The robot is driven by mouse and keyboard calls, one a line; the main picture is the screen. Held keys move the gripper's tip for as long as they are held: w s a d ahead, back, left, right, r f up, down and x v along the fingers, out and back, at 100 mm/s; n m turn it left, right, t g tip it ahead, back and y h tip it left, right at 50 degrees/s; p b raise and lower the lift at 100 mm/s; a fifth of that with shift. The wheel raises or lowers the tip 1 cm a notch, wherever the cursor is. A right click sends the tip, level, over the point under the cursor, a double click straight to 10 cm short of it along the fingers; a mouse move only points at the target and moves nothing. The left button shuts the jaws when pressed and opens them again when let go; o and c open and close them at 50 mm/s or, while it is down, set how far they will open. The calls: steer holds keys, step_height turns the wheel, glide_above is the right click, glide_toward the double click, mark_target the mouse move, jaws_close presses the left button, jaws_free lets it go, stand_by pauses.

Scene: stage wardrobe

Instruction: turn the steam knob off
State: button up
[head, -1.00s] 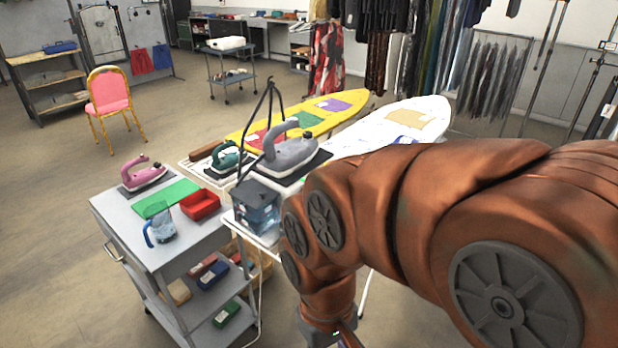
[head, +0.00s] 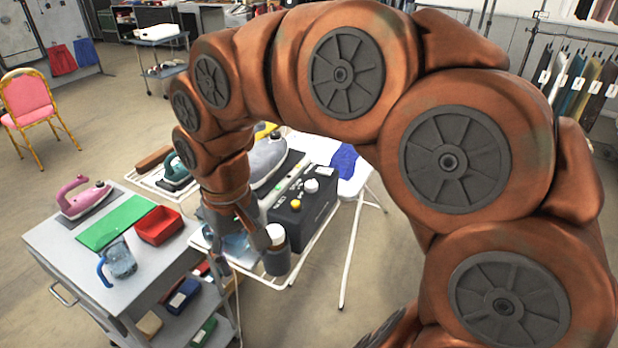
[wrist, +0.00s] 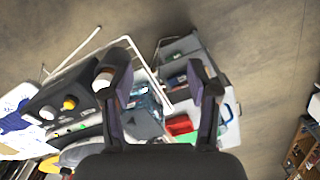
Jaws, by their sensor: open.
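A dark steam station box (head: 318,208) stands on the white wire rack at the near end of the ironing board. It has a pale knob (head: 311,186) and a yellow knob (head: 295,204) on top; I cannot tell which is the steam knob. In the wrist view the box (wrist: 75,88) is left of my gripper, with the pale knob (wrist: 47,113) and yellow knob (wrist: 69,103). A white-topped dark cylinder (head: 276,240) is close beside a finger. My gripper (head: 243,232) points down, open and empty, left of the box; it also shows in the wrist view (wrist: 155,65).
A grey iron (head: 268,158) is behind the box, partly hidden by my arm. A grey cart (head: 70,250) on the left holds a pink iron (head: 84,198), green mat (head: 112,222), red tray (head: 158,225) and blue-handled jug (head: 118,260). Floor is clear in front.

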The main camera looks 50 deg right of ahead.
steer(key=w+d+r+m, duration=0.2)
steer(key=w+d+r, duration=0.15)
steer(key=w, duration=0.25)
steer(key=m, duration=0.9)
glide_above(311, 183)
step_height(311, 183, down, 3)
steer(key=shift+a+r, duration=0.1)
steer(key=shift+s+f+m, duration=0.15)
steer(key=shift+f+m, duration=0.15)
steer(key=shift+f, duration=0.15)
steer(key=shift+f+p, duration=1.35)
steer(key=shift+f, duration=2.15)
jaws_close()
